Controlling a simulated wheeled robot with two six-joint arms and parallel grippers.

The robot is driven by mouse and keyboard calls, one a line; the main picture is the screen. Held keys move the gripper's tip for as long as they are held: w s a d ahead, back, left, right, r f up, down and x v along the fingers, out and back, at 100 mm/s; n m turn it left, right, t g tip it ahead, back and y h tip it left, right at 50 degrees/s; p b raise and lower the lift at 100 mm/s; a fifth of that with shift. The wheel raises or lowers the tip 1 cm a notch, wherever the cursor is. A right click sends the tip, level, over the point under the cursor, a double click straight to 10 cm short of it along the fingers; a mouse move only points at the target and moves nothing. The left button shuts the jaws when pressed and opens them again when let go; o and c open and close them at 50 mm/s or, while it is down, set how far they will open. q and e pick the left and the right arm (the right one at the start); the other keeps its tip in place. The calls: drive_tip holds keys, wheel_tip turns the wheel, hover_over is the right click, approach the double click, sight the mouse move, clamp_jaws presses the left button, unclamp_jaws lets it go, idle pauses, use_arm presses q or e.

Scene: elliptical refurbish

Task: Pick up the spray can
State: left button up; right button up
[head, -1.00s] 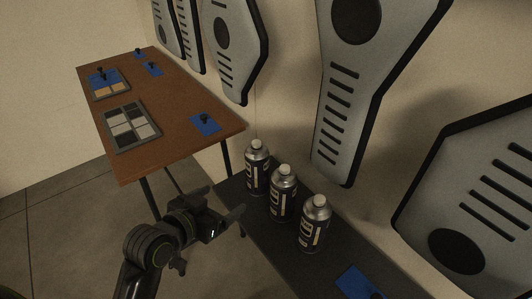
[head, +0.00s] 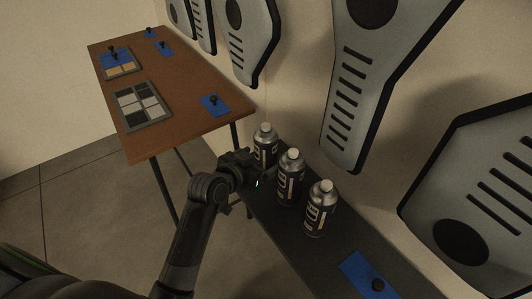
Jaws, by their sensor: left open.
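Three dark spray cans with pale caps and light lettering stand upright in a row on a dark bench (head: 300,258) in the head view. The far can (head: 265,142) is partly hidden at its lower part by my left gripper. The middle can (head: 290,178) and the near can (head: 320,210) show mostly clear. My left gripper (head: 262,172) is open, low beside the far can and just left of the middle can. Whether its fingers touch a can, I cannot tell. My right gripper is not in view.
A brown table (head: 185,128) stands behind at the left, with a grey tile tray (head: 142,107) and blue pads with black knobs. A blue pad (head: 368,275) lies on the bench's near end. Grey panels (head: 358,90) hang on the wall close to the right of the cans.

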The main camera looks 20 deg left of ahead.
sight(263, 128)
use_arm(q)
drive_tip(key=shift+a+x, duration=0.15)
drive_tip(key=shift+x, duration=1.15)
drive_tip(key=shift+a+x, duration=0.15)
drive_tip(key=shift+x, duration=1.15)
drive_tip(key=shift+w, duration=0.1)
drive_tip(key=shift+c, duration=0.4)
drive_tip(key=shift+r, duration=0.1)
drive_tip(key=c, duration=1.1)
wheel_tip(263, 128, up, 10)
drive_tip(key=shift+p, duration=0.55)
drive_tip(key=o, duration=0.5)
drive_tip(key=c, duration=0.9)
drive_tip(key=shift+c, duration=0.2)
